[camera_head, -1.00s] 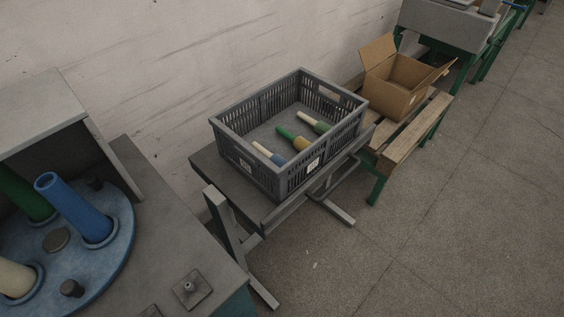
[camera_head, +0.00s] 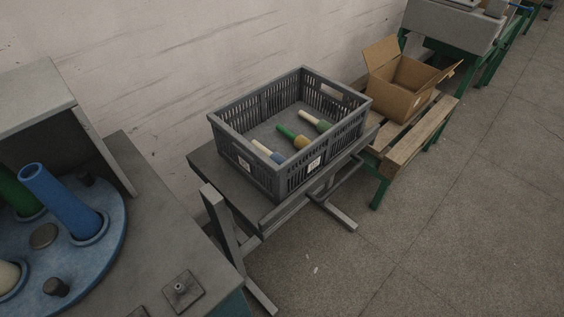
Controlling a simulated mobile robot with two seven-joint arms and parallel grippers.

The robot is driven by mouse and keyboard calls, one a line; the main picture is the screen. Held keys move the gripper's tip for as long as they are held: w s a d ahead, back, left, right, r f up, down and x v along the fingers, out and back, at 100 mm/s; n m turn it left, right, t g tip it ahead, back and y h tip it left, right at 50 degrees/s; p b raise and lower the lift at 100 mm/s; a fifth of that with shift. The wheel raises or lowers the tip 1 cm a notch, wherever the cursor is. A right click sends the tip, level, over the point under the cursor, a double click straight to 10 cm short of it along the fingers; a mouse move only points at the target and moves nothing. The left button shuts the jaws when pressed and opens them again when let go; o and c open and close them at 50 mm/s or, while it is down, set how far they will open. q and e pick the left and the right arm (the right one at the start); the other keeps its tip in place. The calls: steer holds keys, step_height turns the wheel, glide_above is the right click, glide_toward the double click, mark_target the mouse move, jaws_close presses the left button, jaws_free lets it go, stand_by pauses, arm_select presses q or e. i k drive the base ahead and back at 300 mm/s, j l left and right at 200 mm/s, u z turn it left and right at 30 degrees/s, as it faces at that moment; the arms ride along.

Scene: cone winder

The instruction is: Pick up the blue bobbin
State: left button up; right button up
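A tall blue bobbin (camera_head: 62,203) stands tilted on the round blue plate (camera_head: 108,240) at the left, its base in a blue ring. A green bobbin (camera_head: 17,195) and a cream one (camera_head: 9,277) share the plate, both cut off by the left edge. In the grey crate (camera_head: 242,160) lie several smaller two-coloured bobbins. One of them is white and blue (camera_head: 268,152), another green and yellow (camera_head: 293,137). Neither of my grippers is in view.
The crate stands on a dark grey stand (camera_head: 216,166). An open cardboard box (camera_head: 396,93) sits on a wooden bench (camera_head: 420,135) behind it. A grey hood (camera_head: 40,110) overhangs part of the round plate. The floor at the right is clear.

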mark_target(277, 157)
steer(key=i+l, duration=0.2)
steer(key=l, duration=0.15)
steer(key=i+l, duration=0.15)
steer(key=l, duration=0.2)
steer(key=i+l, duration=0.2)
steer(key=l, duration=0.15)
steer(key=i+l+u, duration=0.1)
steer(key=l, duration=0.25)
steer(key=i, duration=0.05)
